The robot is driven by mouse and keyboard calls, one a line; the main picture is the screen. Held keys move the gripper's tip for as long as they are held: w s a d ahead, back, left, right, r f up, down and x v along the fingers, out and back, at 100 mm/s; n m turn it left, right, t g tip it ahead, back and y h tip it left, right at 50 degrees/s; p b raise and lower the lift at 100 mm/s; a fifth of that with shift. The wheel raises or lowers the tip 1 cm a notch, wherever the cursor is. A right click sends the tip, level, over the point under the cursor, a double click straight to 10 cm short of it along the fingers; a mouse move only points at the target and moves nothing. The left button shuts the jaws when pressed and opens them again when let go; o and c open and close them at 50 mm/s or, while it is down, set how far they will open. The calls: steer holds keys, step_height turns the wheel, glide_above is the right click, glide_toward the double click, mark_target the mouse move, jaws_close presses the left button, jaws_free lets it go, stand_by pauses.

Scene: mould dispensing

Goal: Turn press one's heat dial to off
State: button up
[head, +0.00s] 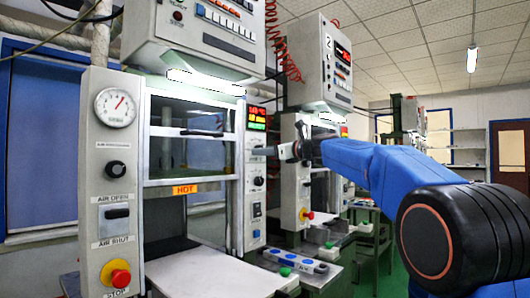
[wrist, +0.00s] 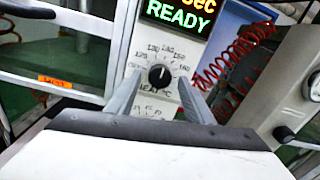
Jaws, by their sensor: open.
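Press one (head: 190,130) stands at the front left, with a narrow control strip on its right side. Its heat dial (wrist: 159,75) is a round black knob ringed by temperature numbers, just below a green READY display (wrist: 178,17). A pale mark on the knob seems to point roughly upward. My gripper (wrist: 160,80) is open, with one finger on each side of the dial. Nothing is held, and I cannot tell whether the fingers touch the knob. In the head view my gripper (head: 265,151) is at the strip, and the dial is not clearly visible there.
Another black knob (head: 258,181) is lower on the strip. A red stop button (head: 120,277) is at the press's lower left. An orange HOT label (head: 185,189) marks the press front. A second press (head: 322,70) stands behind, and red coiled hose (wrist: 245,50) hangs between.

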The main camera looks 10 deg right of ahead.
steer(key=shift+a, duration=0.1)
steer(key=c, duration=1.1)
steer(key=shift+o, duration=0.3)
steer(key=shift+n, duration=0.4)
steer(key=shift+w+n+y, duration=0.15)
steer(key=shift+n+y, duration=0.25)
steer(key=shift+n, duration=8.3)
